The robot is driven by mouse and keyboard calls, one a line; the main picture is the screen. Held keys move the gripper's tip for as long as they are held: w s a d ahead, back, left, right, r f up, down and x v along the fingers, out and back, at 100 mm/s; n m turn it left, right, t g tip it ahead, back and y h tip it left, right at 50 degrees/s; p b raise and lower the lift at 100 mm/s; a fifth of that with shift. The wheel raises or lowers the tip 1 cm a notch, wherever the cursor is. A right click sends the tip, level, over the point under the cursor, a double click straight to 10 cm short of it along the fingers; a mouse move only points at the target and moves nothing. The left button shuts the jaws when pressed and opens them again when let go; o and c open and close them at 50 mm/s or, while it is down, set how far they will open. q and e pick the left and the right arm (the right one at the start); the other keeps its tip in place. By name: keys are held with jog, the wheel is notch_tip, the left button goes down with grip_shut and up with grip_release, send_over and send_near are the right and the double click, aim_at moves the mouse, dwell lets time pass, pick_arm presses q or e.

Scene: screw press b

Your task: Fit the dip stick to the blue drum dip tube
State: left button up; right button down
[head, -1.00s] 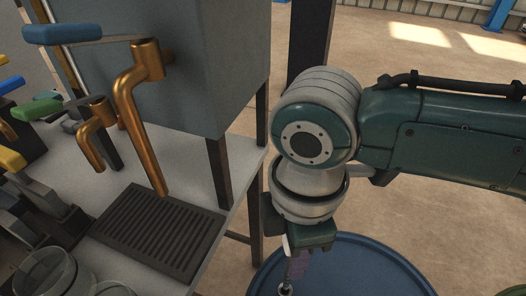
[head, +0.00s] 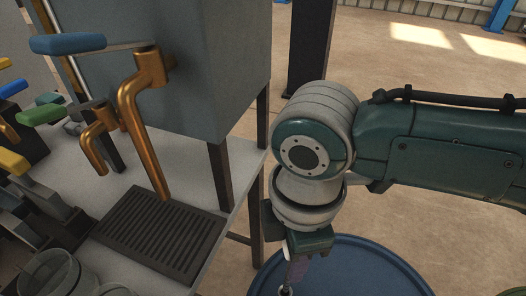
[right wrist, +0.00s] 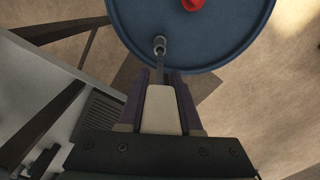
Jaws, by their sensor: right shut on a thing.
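The blue drum (head: 345,265) stands at the bottom of the head view, cut off by the frame. Its lid (right wrist: 230,45) fills the top of the right wrist view. My right gripper (head: 296,268) points down over the drum's left side. In the right wrist view its purple fingers (right wrist: 161,82) are shut on a slim grey piece, apparently the dip stick (right wrist: 160,62). This piece runs to a round metal end (right wrist: 160,45) over the drum near its rim. I cannot tell whether that end is the stick or the dip tube, or whether they touch. My left gripper is out of view.
A red cap (right wrist: 192,4) sits on the drum lid. Left of the drum stands a bench with a dark grate (head: 160,235), copper taps (head: 145,110), glass jars (head: 50,272) and a grey tank (head: 190,65). Open floor lies behind and right of my arm.

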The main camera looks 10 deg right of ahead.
aim_at(288, 280)
jog(key=shift+f+b, duration=0.8)
jog(key=shift+f, duration=0.6)
jog(key=shift+r, duration=0.1)
jog(key=shift+p, duration=0.35)
jog(key=shift+f, duration=0.2)
jog(key=shift+f+b, duration=1.05)
jog(key=shift+f, duration=0.5)
jog(key=shift+f+b, duration=1.25)
jog(key=shift+f, duration=0.2)
jog(key=c, duration=0.5)
grip_release()
jog(key=shift+r, duration=0.1)
jog(key=shift+r, duration=0.1)
